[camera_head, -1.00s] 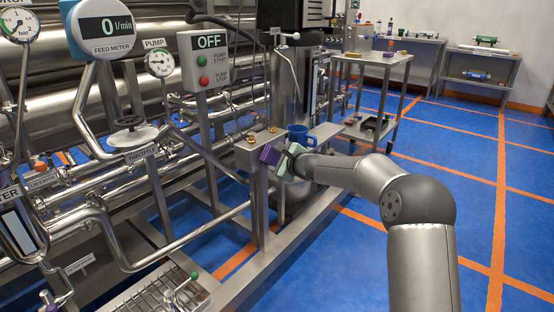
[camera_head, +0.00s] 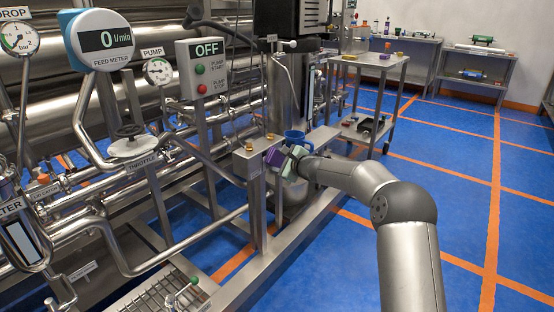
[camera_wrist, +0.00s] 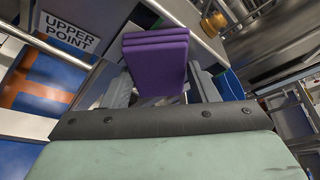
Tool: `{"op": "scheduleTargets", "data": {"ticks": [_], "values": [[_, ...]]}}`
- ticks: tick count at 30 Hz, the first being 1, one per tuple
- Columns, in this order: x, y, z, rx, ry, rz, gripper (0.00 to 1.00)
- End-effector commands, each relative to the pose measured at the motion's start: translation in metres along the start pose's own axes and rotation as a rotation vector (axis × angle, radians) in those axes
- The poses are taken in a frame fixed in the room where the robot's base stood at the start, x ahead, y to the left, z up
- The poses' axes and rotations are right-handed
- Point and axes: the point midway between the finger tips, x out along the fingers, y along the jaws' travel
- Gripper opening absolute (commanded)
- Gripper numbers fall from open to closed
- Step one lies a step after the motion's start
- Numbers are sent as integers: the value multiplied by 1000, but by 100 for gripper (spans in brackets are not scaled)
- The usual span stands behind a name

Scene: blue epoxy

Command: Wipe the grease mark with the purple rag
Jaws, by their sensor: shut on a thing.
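The purple rag (camera_wrist: 157,62) is a folded pad held between the fingers of my gripper (camera_wrist: 160,98) in the wrist view. In the head view the rag (camera_head: 273,157) shows at the tip of my gripper (camera_head: 283,160), beside the steel post and just in front of a blue mug. My gripper is shut on the rag. I cannot make out the grease mark in either view; whether the rag touches a surface is unclear.
A blue mug (camera_head: 298,139) stands close behind my gripper on a steel ledge with brass fittings (camera_head: 249,145). An "UPPER POINT" label (camera_wrist: 70,32) shows in the wrist view. Pipes and the pump box (camera_head: 203,68) fill the left. Blue floor (camera_head: 460,215) is open at right.

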Motion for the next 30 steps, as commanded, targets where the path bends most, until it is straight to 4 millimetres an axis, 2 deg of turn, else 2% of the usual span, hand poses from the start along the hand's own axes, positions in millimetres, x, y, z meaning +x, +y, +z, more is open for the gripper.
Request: {"op": "scheduleTargets", "data": {"ticks": [7, 19, 30], "values": [[2, 9, 4, 0, -2, 1, 35], [-3, 30, 25, -1, -6, 3, 35], [-4, 33, 35, 0, -12, 6, 35]]}}
